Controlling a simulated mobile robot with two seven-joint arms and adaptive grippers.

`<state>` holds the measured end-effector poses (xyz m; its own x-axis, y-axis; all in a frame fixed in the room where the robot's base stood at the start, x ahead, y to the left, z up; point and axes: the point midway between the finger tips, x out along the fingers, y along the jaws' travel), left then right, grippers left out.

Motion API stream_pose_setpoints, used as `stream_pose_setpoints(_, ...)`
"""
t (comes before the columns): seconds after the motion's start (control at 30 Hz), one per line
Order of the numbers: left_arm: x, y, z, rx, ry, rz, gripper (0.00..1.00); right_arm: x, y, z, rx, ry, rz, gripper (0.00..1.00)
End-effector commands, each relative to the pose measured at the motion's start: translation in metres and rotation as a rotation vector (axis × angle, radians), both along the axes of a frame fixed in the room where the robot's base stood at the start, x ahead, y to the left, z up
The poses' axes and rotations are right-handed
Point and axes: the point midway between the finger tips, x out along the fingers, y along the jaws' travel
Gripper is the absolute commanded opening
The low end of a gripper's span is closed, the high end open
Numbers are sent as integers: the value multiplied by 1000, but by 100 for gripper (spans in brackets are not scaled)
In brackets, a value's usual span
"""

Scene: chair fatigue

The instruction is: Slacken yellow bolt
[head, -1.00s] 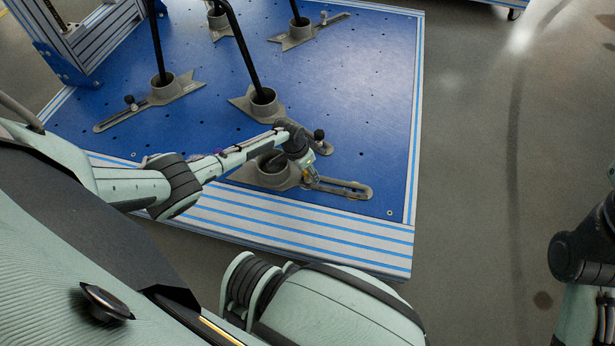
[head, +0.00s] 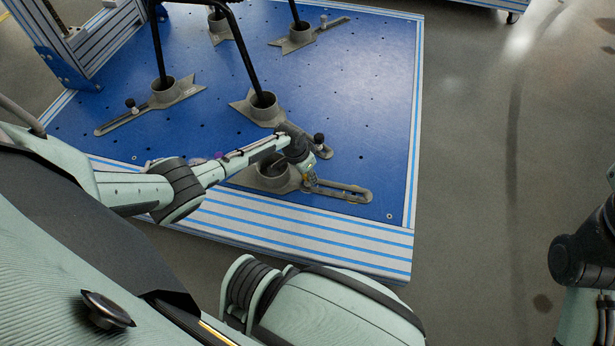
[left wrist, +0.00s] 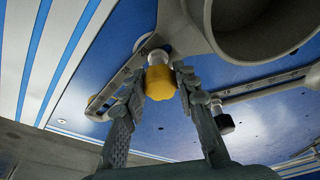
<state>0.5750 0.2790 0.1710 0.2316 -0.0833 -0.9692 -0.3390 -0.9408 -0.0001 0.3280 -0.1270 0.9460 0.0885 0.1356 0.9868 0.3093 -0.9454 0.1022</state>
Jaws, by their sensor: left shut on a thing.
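The yellow bolt (left wrist: 160,82) has a lobed yellow head and stands at the slotted grey bracket, close to a round grey cup (left wrist: 270,28) in the left wrist view. My left gripper (left wrist: 160,85) is shut on the yellow bolt, with one finger against each side of its head. In the head view my left gripper (head: 309,182) reaches down beside the front grey cup base (head: 265,175) and its slotted arm (head: 345,192); the bolt is mostly hidden there. My right gripper is not in view; only part of my right arm shows at the right edge.
The blue perforated platform (head: 365,120) carries several grey cup bases with slotted arms. Black chair legs (head: 243,50) stand in cups at the back. A black-knobbed bolt (head: 319,138) is close to my left gripper. Open grey floor (head: 480,200) lies to the right.

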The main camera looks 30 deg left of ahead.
Motion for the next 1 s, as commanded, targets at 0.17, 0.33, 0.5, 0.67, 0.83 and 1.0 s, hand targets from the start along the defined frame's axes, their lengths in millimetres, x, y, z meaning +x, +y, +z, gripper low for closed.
stream_pose_setpoints(0.17, 0, -2, 3, -1, 0, 154, 0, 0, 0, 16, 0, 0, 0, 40)
stream_pose_setpoints(0.33, 0, 0, 1, 1, 0, 246, 0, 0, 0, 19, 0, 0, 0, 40)
stream_pose_setpoints(0.5, 0, 0, 0, 1, 0, 252, 0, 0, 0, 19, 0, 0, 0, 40)
stream_pose_setpoints(0.67, 0, -1, 1, 0, 0, 266, 0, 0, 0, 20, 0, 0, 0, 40)
stream_pose_setpoints(0.83, 0, -2, 4, -1, 0, 434, 0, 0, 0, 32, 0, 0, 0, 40)
stream_pose_setpoints(1.0, 0, -1, 1, 2, 1, 587, 0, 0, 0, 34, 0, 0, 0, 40)
